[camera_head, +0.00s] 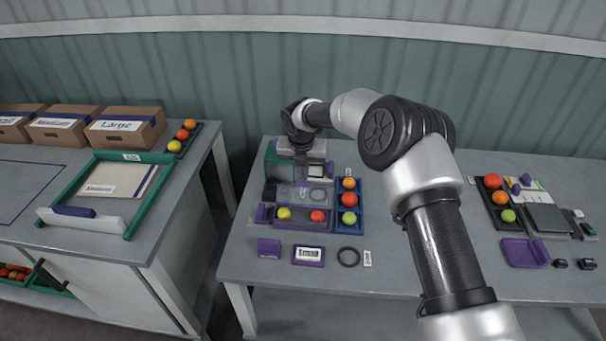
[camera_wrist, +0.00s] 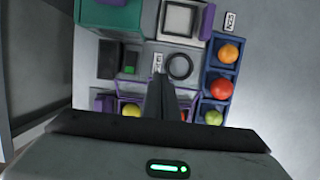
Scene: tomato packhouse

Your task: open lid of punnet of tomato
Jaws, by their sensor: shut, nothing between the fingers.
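The punnet, a purple-edged tray (camera_head: 300,226), stands on the right-hand table with a yellow tomato (camera_head: 284,213) and a red tomato (camera_head: 317,215) in it. A see-through panel with a pale purple edge, seemingly its lid, shows behind them (camera_head: 288,193); its exact angle is hard to tell. My gripper (camera_head: 302,186) is above the back of the punnet, pointing down. In the wrist view my gripper (camera_wrist: 162,84) is shut and empty. Its fingers and body hide much of the punnet; the yellow tomato (camera_wrist: 131,110) shows to their left. Contact with the lid cannot be told.
A blue tray (camera_head: 361,219) with several tomatoes stands close right of the punnet. A teal block (camera_wrist: 107,17) and a pale square device (camera_wrist: 180,20) stand behind.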

